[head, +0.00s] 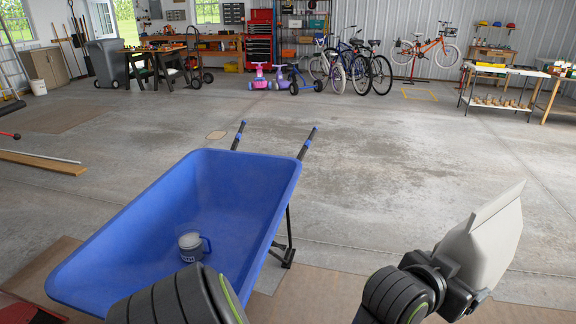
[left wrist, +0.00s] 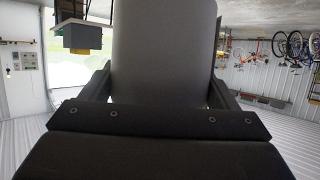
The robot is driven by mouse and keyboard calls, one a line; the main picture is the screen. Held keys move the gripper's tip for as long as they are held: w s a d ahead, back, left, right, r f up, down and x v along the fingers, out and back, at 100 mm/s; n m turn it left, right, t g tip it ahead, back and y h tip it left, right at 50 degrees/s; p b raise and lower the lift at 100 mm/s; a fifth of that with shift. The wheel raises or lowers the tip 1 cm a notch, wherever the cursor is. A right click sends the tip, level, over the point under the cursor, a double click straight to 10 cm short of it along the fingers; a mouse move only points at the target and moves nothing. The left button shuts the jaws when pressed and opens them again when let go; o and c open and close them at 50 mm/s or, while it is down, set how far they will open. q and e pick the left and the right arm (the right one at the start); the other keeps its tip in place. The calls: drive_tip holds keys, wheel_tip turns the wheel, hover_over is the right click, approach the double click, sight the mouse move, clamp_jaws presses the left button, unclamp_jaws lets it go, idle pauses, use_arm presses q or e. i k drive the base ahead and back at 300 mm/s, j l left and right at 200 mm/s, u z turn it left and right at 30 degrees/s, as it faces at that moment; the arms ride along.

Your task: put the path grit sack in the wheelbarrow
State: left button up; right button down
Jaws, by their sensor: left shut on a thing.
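The path grit sack (head: 485,238) is a plain pale grey bag with a folded, pinched top. It is held up at the right of the head view, tilted, to the right of the wheelbarrow. My left gripper (head: 462,291) is shut on its lower part. In the left wrist view the sack (left wrist: 164,55) fills the space between the two dark fingers. The blue wheelbarrow (head: 245,190) stands at centre left with its handles pointing away. My right gripper is not in view.
My dark arm link covers part of the wheelbarrow's near edge. Wooden boards (head: 42,163) lie on the floor at left. Bicycles (head: 350,68), ride-on toys and workbenches stand far back. The concrete floor behind and right of the wheelbarrow is clear.

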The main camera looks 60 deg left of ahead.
sight(234, 258)
drive_tip(key=j+u, duration=0.35)
drive_tip(key=i+j+u, duration=0.15)
drive_tip(key=j+u, duration=0.15)
drive_tip(key=j, duration=0.15)
drive_tip(key=i+j+u, duration=0.15)
drive_tip(key=j+u, duration=0.2)
drive_tip(key=i+j, duration=0.15)
drive_tip(key=j, duration=0.15)
drive_tip(key=i+j, duration=0.15)
drive_tip(key=j, duration=0.15)
drive_tip(key=i+j, duration=0.1)
drive_tip(key=j, duration=0.2)
drive_tip(key=u, duration=0.05)
